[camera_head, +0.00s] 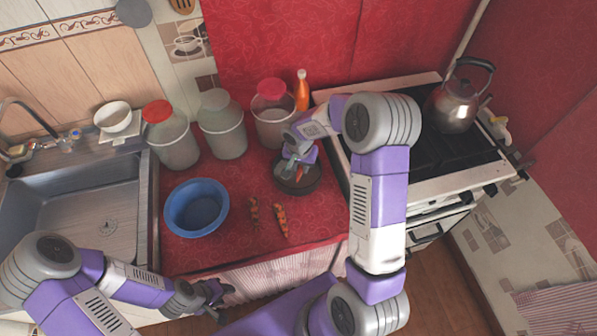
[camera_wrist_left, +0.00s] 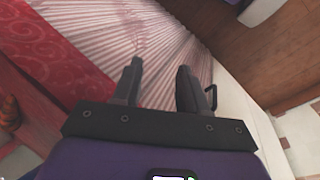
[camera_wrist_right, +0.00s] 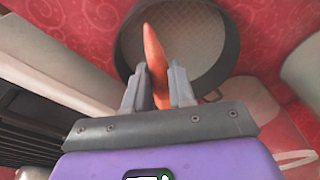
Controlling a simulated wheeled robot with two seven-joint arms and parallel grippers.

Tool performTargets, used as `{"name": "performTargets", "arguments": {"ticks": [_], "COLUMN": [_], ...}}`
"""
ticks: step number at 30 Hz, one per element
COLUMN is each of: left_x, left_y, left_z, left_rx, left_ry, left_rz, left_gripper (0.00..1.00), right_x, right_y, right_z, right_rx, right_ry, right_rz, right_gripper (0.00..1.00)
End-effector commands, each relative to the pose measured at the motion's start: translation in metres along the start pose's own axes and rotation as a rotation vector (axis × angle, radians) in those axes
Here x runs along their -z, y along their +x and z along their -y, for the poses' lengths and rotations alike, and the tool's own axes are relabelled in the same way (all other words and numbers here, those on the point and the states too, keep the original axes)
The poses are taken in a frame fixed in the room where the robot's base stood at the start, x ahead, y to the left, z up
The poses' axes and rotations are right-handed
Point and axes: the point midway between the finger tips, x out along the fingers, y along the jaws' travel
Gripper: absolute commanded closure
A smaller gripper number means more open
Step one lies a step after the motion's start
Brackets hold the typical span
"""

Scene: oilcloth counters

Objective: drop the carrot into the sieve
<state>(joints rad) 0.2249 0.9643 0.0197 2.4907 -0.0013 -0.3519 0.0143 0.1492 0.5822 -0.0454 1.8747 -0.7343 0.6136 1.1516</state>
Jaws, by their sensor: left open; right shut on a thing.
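An orange carrot (camera_wrist_right: 155,62) is held between the fingers of my right gripper (camera_wrist_right: 156,82), with its tip pointing away from the gripper. In the right wrist view it overlaps the near-left part of the round dark-rimmed sieve (camera_wrist_right: 204,42). In the head view my right gripper (camera_head: 291,168) is over the sieve (camera_head: 309,187), and the carrot is mostly hidden there. I see nothing lying in the visible part of the sieve. My left gripper (camera_head: 224,299) is open and empty, low in front of the counter; its fingers show in the left wrist view (camera_wrist_left: 158,75).
Two orange carrot-like pieces (camera_head: 281,220) (camera_head: 253,211) lie left of the sieve. A blue bowl (camera_head: 196,228) stands farther left. Several jars (camera_head: 222,130) and an orange bottle (camera_head: 302,90) stand behind. The stove (camera_head: 425,170) with a kettle (camera_head: 458,105) is right; the sink (camera_head: 90,205) is left.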

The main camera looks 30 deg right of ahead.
Motion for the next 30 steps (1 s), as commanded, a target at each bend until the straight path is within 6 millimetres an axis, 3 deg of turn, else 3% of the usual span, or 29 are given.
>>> {"name": "performTargets", "arguments": {"ticks": [5, 14, 15, 20, 30], "left_x": [0.001, 0.001, 0.001, 0.001, 0.001], "left_y": [0.013, 0.013, 0.013, 0.013, 0.012], "left_z": [0.005, 0.005, 0.005, 0.005, 0.004], "left_rx": [0.0, 0.0, 0.0, 0.0, 0.0], "left_ry": [0.0, 0.0, 0.0, 0.0, 0.0], "left_rz": [0.0, 0.0, 0.0, 0.0, 0.0], "left_gripper": [0.57, 0.57, 0.57, 0.57, 0.57], "right_x": [-0.003, -0.003, -0.003, -0.003, -0.003], "right_y": [0.021, 0.022, 0.022, 0.022, 0.019], "right_z": [0.0, 0.0, 0.0, 0.0, 0.0], "right_rx": [-0.001, 0.001, 0.001, 0.0, 0.0], "right_ry": [-0.001, -0.001, -0.001, -0.001, -0.001], "right_rz": [0.001, 0.0, 0.0, 0.0, -0.001], "right_gripper": [1.0, 1.0, 0.72, 0.48, 0.46]}}
